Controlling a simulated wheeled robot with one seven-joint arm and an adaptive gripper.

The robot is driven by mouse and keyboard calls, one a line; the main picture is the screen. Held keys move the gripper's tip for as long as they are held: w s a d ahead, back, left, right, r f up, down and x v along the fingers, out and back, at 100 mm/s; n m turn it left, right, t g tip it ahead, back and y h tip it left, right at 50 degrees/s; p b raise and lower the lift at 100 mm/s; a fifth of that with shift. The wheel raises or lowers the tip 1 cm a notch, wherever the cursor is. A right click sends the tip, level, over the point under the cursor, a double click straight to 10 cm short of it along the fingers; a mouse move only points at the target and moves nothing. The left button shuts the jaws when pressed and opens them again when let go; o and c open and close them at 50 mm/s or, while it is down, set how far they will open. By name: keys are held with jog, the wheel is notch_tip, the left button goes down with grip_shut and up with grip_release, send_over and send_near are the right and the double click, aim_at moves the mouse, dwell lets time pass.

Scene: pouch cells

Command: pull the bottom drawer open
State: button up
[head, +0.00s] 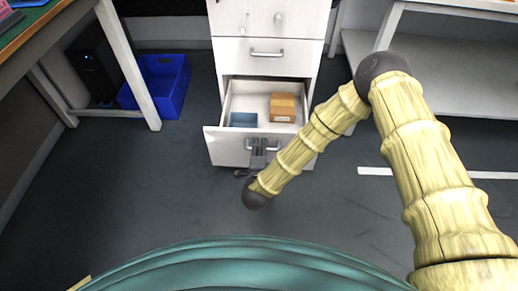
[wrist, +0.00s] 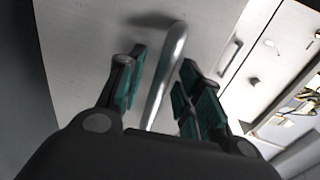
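The bottom drawer (head: 225,146) of a white cabinet stands pulled out, with its inside showing in the head view. It holds a brown box (head: 283,107) on the right and a flat blue item (head: 243,119) at the front left. My gripper (head: 258,149) is at the drawer's front, by its handle. In the wrist view, the silver bar handle (wrist: 166,78) lies between the two fingers of my gripper (wrist: 163,68). The fingers are apart, with a visible gap on each side of the bar. The gripper hides part of the handle in the head view.
The drawer above (head: 267,58) is shut. A blue bin (head: 160,86) stands on the floor at the left, beside a black computer case (head: 93,72) under a desk. A white shelf unit (head: 440,65) stands at the right. The floor before the drawer is clear at the left.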

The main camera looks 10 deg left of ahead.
jog(key=v, duration=1.2)
jog(key=shift+d+f, duration=0.1)
jog(key=s+d+f+n+g, duration=0.4)
jog(key=s+d+f+n, duration=0.15)
jog(key=d, duration=0.25)
jog(key=s+d+f+n+g, duration=0.4)
jog(key=s+d+f+n, duration=0.15)
jog(key=d, duration=0.35)
jog(key=s+d+n+g+h, duration=0.2)
jog(key=s+d+n+g, duration=0.4)
jog(key=s+d, duration=0.95)
notch_tip(320, 180, up, 38)
jog(key=w+d+m+g+p, duration=0.1)
jog(key=p, duration=3.7)
jog(key=shift+d, duration=0.35)
jog(key=shift+w, duration=0.15)
